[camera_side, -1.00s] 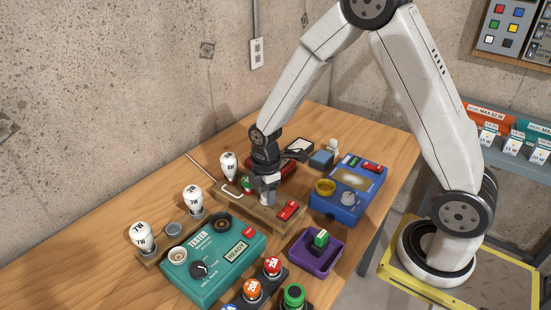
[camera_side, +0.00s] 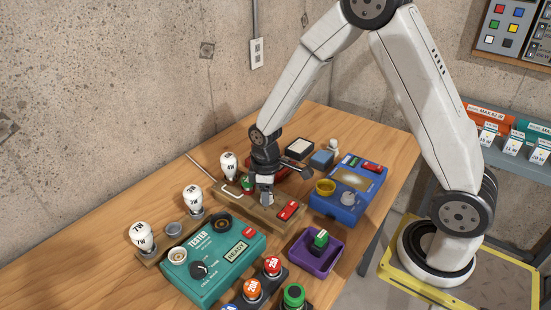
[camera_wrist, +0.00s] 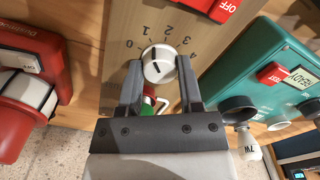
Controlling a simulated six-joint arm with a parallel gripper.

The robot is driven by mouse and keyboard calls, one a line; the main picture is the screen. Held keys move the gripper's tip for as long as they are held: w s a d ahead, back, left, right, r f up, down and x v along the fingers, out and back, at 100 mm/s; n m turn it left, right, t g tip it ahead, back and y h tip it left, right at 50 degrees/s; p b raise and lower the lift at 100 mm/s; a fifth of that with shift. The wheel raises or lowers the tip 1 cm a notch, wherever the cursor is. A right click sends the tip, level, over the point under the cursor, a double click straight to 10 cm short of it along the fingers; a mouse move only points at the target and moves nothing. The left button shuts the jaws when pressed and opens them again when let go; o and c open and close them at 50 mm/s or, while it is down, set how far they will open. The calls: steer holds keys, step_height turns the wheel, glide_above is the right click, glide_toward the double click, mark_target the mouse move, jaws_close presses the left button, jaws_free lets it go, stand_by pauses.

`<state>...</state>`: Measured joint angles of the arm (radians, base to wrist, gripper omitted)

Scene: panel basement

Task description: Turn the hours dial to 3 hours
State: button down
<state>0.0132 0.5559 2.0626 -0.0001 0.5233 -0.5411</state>
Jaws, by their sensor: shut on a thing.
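The hours dial (camera_wrist: 159,66) is a white round knob with a dark line, on a wooden panel (camera_wrist: 117,25) in the wrist view. The figures 0 to 4 arc over it. The line's upper end leans up-left, towards the 0 and 1 side; the exact reading is hard to tell. My gripper (camera_wrist: 158,84) has one finger on each side of the knob and is shut on it. In the side view my gripper (camera_side: 267,199) points down onto the wooden panel (camera_side: 240,203) and mostly hides the dial.
A red OFF switch (camera_side: 287,211) sits on the same panel, close to my gripper. A teal tester (camera_side: 213,262) stands in front, a blue box (camera_side: 347,196) to the right and a purple tray (camera_side: 316,251) at front right. Bulbs (camera_side: 193,199) stand to the left.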

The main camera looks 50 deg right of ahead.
steer(key=m, duration=1.3)
stand_by(0.4)
steer(key=shift+c, duration=1.3)
jaws_free()
steer(key=shift+r, duration=0.1)
steer(key=shift+r, duration=3.85)
